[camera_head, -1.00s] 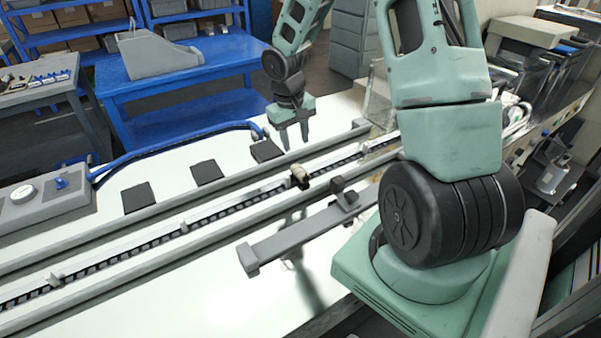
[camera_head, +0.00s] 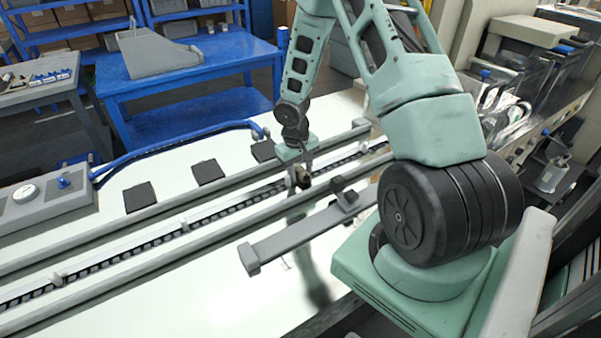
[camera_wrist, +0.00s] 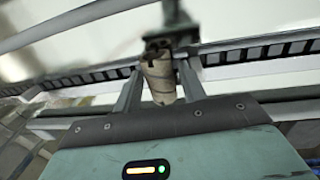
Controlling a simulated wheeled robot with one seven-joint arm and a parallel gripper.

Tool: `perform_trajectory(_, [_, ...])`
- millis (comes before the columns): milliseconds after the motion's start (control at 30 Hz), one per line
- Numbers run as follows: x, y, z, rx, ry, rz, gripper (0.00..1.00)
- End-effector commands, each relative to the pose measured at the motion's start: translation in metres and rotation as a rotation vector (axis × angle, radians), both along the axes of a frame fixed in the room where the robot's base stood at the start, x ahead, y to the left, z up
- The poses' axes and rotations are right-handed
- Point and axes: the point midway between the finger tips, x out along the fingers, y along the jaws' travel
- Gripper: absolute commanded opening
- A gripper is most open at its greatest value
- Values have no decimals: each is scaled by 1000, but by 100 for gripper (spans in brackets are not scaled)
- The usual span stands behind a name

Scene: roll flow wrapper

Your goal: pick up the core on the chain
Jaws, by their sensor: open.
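The core (camera_wrist: 158,78) is a small tan-brown roll with dark spiral lines on the chain (camera_wrist: 230,57). In the wrist view it shows between the two fingers of my gripper (camera_wrist: 158,88), with a finger on each side. In the head view the core (camera_head: 304,179) is partly hidden by the fingers of my gripper (camera_head: 298,172), which reaches down over the chain (camera_head: 205,213). The gripper is open. I cannot tell whether either finger touches the core.
Grey rails (camera_head: 90,291) run along both sides of the chain. A grey bar with a dark block (camera_head: 343,190) lies in front of the core. Black pads (camera_head: 138,196) lie on the white table behind. A blue bench (camera_head: 190,90) stands farther back.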

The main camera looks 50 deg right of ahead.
Motion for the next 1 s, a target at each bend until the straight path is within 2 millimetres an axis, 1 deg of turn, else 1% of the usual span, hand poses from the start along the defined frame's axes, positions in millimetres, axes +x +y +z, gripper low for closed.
perform_trajectory(133, [0, 0, 0, 0, -1, 0, 41])
perform_trajectory(167, [0, 0, 0, 0, 0, 0, 36])
perform_trajectory(200, [0, 0, 0, 0, 0, 0, 25])
perform_trajectory(267, [0, 0, 0, 0, 0, 0, 8])
perform_trajectory(533, [0, 0, 1, -1, 0, -1, 8])
perform_trajectory(633, [0, -1, 7, -2, -2, -2, 8])
perform_trajectory(767, [1, -1, 27, -2, -5, -4, 8])
perform_trajectory(1000, [1, -1, 74, -3, -5, -3, 8])
